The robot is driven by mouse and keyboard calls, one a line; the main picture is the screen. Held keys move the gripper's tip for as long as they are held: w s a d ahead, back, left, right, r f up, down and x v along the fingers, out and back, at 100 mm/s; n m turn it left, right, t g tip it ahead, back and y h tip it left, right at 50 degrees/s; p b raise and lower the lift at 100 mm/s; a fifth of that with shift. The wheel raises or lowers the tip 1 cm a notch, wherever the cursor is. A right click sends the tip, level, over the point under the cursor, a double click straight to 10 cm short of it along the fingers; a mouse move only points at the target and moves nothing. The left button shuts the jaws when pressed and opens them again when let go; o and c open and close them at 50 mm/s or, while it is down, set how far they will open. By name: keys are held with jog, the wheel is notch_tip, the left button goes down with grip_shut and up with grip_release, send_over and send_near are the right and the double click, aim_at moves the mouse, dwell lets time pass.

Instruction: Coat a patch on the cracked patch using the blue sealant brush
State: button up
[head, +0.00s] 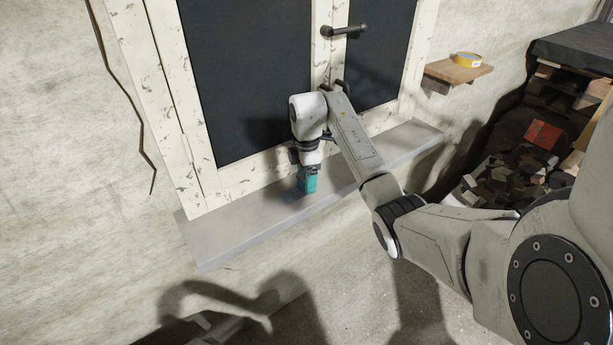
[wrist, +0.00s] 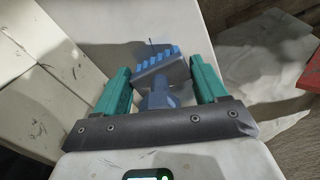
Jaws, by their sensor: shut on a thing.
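The blue sealant brush (wrist: 157,66) is between the teal fingers of my gripper (wrist: 160,72) in the wrist view, bristles pointing away from the wrist. The gripper is shut on it. In the head view my gripper (head: 308,183) points down just above the grey window sill (head: 240,225); the brush cannot be made out there. I cannot tell whether the bristles touch the sill. A long dark crack (head: 123,85) runs down the plaster wall left of the window, well apart from the gripper. No separate cracked patch can be told for sure.
A window with a chipped cream frame (head: 163,90) and a dark handle (head: 343,31) stands behind my arm. A small wooden shelf (head: 458,73) at right holds a yellow tape roll (head: 467,59). Rubble and a red block (head: 543,134) lie at far right.

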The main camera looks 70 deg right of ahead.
jog(key=shift+f, duration=0.3)
jog(key=shift+d, duration=0.15)
